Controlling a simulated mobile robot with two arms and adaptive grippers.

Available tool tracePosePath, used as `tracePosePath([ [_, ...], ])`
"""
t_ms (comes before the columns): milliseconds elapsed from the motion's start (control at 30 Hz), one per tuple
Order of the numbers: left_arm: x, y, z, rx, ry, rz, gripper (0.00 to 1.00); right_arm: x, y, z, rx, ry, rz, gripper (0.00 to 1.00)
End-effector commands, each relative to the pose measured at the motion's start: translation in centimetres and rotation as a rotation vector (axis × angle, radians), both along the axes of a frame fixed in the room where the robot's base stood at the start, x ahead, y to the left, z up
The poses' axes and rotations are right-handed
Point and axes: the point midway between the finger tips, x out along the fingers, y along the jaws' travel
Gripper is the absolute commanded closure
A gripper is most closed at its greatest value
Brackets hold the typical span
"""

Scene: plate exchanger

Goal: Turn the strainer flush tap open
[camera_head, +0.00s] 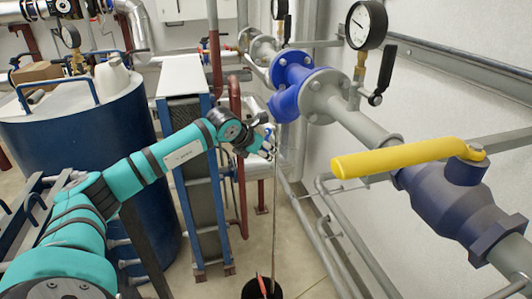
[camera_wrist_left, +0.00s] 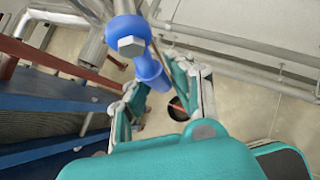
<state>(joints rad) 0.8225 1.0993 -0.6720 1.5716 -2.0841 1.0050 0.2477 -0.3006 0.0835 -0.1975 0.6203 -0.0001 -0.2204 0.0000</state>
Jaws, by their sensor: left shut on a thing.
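The strainer flush tap shows in the left wrist view as a blue lever handle (camera_wrist_left: 150,70) with a grey hex nut (camera_wrist_left: 131,46) at its pivot. In the head view, the blue strainer body (camera_head: 290,80) sits in the grey pipe along the wall. My left gripper (camera_head: 268,145) is just below it, and only a little blue of the tap shows beside the fingers. In the left wrist view, my left gripper (camera_wrist_left: 158,88) has its fingers on either side of the lever's free end, shut on it; the exact contact is partly hidden. My right gripper is out of view.
A yellow-handled valve (camera_head: 395,158) is at the right. A pressure gauge (camera_head: 366,25) stands above the pipe. A plate exchanger (camera_head: 190,150) and a blue tank (camera_head: 80,130) are at the left. A black bucket (camera_head: 250,290) is on the floor below, under a thin vertical line.

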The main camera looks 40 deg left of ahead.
Motion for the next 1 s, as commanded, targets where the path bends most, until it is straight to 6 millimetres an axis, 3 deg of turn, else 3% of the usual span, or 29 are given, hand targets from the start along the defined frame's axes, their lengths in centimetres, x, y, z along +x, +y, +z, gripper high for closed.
tracePosePath([
  [200, 0.0, 0.2, 0.1, 0.003, -0.001, 0.002, 1.0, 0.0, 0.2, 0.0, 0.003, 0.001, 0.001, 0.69],
  [233, 0.0, 0.2, 0.1, 0.003, -0.001, 0.002, 0.79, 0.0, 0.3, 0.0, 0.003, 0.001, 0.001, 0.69],
  [400, 0.0, 0.1, 0.1, 0.002, -0.001, 0.002, 0.57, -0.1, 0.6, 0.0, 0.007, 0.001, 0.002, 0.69],
  [767, -0.5, 0.2, 0.6, 0.001, -0.001, 0.001, 0.57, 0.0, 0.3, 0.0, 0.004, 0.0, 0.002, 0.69],
  [1000, -3.6, 0.5, 3.7, 0.005, -0.001, 0.002, 0.57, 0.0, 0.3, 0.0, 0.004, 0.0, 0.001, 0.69],
])
